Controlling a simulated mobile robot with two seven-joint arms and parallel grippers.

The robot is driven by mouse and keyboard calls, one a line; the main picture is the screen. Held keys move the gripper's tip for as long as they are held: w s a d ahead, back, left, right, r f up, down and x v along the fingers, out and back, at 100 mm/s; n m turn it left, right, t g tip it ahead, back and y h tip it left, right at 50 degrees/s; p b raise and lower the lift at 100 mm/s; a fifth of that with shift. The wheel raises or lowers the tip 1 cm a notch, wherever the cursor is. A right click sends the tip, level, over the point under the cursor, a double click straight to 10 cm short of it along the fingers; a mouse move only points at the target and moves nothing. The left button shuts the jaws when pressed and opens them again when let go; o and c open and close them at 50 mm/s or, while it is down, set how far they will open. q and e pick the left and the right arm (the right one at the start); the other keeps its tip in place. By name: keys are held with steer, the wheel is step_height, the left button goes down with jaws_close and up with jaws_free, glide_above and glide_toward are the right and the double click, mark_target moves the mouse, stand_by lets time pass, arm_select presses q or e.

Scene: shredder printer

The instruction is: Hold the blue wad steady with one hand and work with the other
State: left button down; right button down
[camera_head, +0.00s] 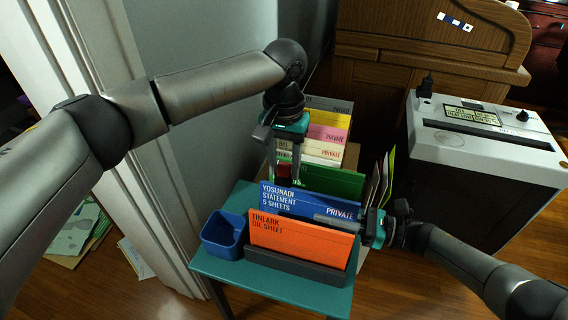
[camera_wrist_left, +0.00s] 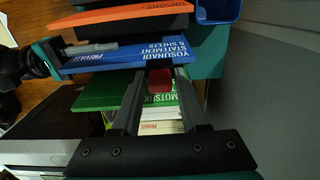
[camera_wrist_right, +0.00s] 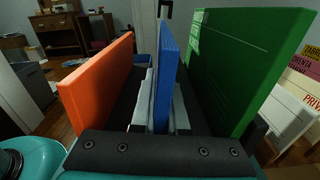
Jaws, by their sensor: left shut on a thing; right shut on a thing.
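The blue wad (camera_head: 310,201), marked "Yosunadi Statement 5 sheets", stands upright between an orange wad (camera_head: 300,243) and a green wad (camera_head: 335,181). My right gripper (camera_head: 325,220) comes from the right and is shut on the blue wad, with one finger on each side in the right wrist view (camera_wrist_right: 165,105). My left gripper (camera_head: 287,178) points down just behind the blue wad's top edge. It is shut on a small red thing (camera_wrist_left: 160,82), which also shows in the head view (camera_head: 284,170). Whether the red thing touches the blue wad I cannot tell.
The wads stand in a dark rack (camera_head: 296,271) on a teal table (camera_head: 225,272). A blue open bin (camera_head: 223,240) stands at the table's left. Several more labelled wads (camera_head: 326,133) stand behind. A grey-topped shredder (camera_head: 480,148) is at the right.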

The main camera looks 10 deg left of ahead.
arm_select(q)
steer(key=shift+w+r, duration=0.15)
steer(key=shift+r, duration=1.05)
steer(key=c, duration=1)
jaws_free()
jaws_close()
arm_select(e)
steer(key=c, duration=0.8)
jaws_free()
steer(key=shift+c, duration=0.2)
steer(key=shift+d, duration=0.1)
